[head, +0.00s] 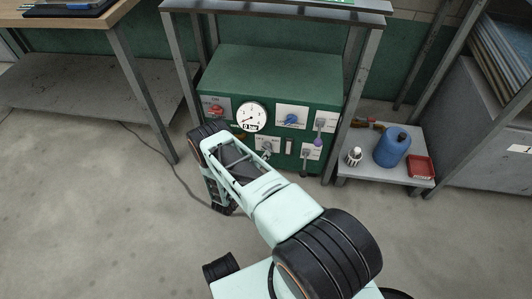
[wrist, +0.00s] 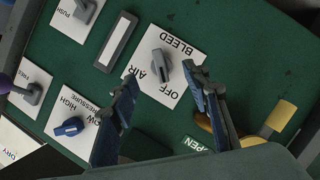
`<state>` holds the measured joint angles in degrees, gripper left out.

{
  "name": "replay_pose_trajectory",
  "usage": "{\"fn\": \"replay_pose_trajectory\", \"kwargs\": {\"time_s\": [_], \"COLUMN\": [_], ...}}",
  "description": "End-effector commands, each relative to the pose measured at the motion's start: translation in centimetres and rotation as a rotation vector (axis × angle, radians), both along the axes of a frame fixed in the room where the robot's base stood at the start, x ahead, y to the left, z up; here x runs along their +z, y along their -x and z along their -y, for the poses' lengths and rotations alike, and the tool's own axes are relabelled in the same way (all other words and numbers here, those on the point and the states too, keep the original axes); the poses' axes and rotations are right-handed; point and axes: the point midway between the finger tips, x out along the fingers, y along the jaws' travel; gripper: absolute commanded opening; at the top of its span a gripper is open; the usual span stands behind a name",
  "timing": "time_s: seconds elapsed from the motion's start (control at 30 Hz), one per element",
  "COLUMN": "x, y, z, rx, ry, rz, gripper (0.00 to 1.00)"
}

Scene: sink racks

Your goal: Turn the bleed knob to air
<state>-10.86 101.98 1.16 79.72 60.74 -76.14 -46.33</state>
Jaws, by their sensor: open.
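The bleed knob (wrist: 162,65) is a grey knob on a white plate (wrist: 148,84) marked BLEED, AIR and OFF in the wrist view, where the lettering is turned well over. In the head view its plate (head: 264,142) is on the lower front of the green cabinet (head: 270,75). My gripper (wrist: 160,76) is open in the wrist view, with one finger on each side of the plate's middle. The fingertips are near the knob but nothing is held; whether they touch it is unclear. In the head view my arm hides the lower left of the panel.
A blue pressure knob (wrist: 69,127) and a lever with a purple end (head: 318,141) are close by on the panel. A yellow handle (wrist: 282,114) is to the right in the wrist view. A blue jug (head: 393,147) stands on the low shelf right of the cabinet. Floor is clear at left.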

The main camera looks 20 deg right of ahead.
Motion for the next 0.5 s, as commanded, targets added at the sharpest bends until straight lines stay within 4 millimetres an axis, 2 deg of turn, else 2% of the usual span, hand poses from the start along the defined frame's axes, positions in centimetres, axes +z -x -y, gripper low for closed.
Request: {"fn": "replay_pose_trajectory", "kwargs": {"time_s": [0.03,0.2,0.5], "x": [-0.5,-1.3,-1.7], "y": [-0.6,-2.4,-3.8], "z": [1.0,3.0,4.6], "rx": [-0.004,-0.003,0.000], "ry": [0.000,-0.001,-0.002], "rz": [0.003,0.002,0.000], "gripper": [0.43,0.43,0.43]}}
